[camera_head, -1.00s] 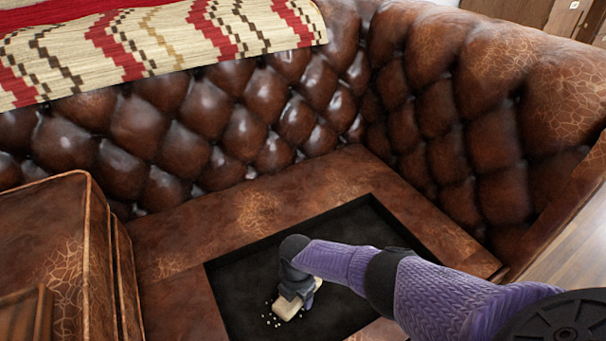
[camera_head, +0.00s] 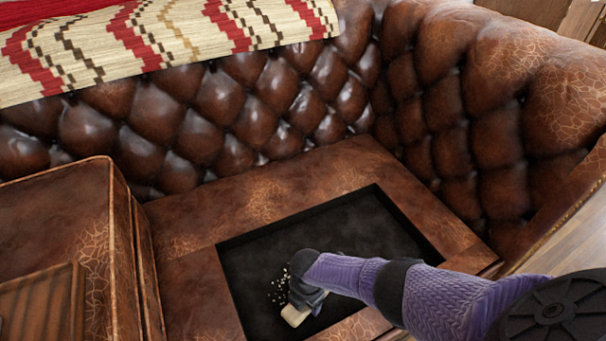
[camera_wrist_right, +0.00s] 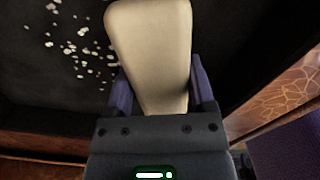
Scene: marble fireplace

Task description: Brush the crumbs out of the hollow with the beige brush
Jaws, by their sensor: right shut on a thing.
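The beige brush (camera_head: 294,316) is held in my right gripper (camera_head: 305,301), low in the dark hollow (camera_head: 345,235) of the leather sofa seat, near its front edge. In the right wrist view the brush (camera_wrist_right: 152,50) fills the middle, with the fingers of my right gripper (camera_wrist_right: 160,90) shut on its two sides. White crumbs (camera_head: 279,287) lie on the hollow's black floor, just left of and behind the brush. In the right wrist view the crumbs (camera_wrist_right: 78,50) lie left of the brush, apart from it. My left gripper is not in view.
The sofa's tufted backrest (camera_head: 250,120) and right armrest (camera_head: 500,130) rise around the seat. A patterned blanket (camera_head: 170,40) lies over the back. A seat cushion (camera_head: 65,220) stands at the left, with a brown wooden tray (camera_head: 42,305) on it. The hollow's back part is clear.

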